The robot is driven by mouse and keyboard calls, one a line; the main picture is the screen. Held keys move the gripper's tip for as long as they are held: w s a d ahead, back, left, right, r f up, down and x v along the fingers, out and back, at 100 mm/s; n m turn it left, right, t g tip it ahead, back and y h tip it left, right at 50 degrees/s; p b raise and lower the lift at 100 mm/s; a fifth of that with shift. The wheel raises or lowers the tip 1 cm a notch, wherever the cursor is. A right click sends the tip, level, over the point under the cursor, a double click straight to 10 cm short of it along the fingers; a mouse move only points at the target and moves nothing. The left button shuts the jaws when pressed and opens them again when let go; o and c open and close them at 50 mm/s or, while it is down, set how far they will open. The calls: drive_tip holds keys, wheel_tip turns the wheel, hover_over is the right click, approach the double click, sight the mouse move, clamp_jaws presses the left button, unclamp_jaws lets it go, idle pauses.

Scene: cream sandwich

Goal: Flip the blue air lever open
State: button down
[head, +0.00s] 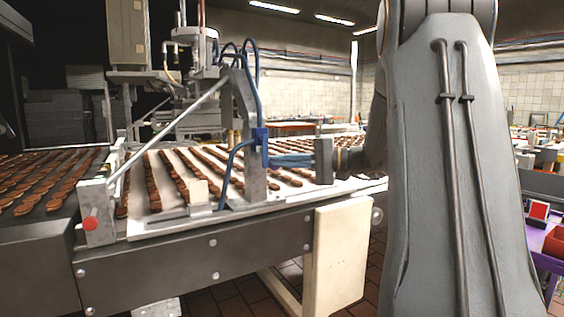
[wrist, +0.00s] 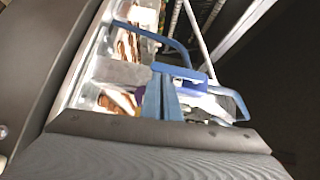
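The blue air lever (head: 261,136) sits on the grey upright of the machine frame, beside blue hoses. In the wrist view a blue bar of it (wrist: 182,72) lies just past my fingertips. My gripper (head: 270,160) reaches in from the right, its blue fingers pointing left at the lever's lower part. In the wrist view my gripper (wrist: 162,76) has its two fingers close together with nothing seen between them. The tips are at or very near the lever; I cannot tell whether they touch. The lever's exact angle is unclear.
Rows of brown biscuits (head: 165,180) lie on the white conveyor bed under the frame. A slanting metal bar (head: 170,135) and the grey upright (head: 246,125) stand close left of my gripper. A blue hose (head: 228,170) loops below the lever.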

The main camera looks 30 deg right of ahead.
drive_tip(key=w+d+v, duration=0.2)
drive_tip(key=v, duration=1.1)
drive_tip(key=shift+f+b, duration=0.35)
drive_tip(key=shift+b, duration=0.05)
drive_tip(key=shift+a, duration=0.1)
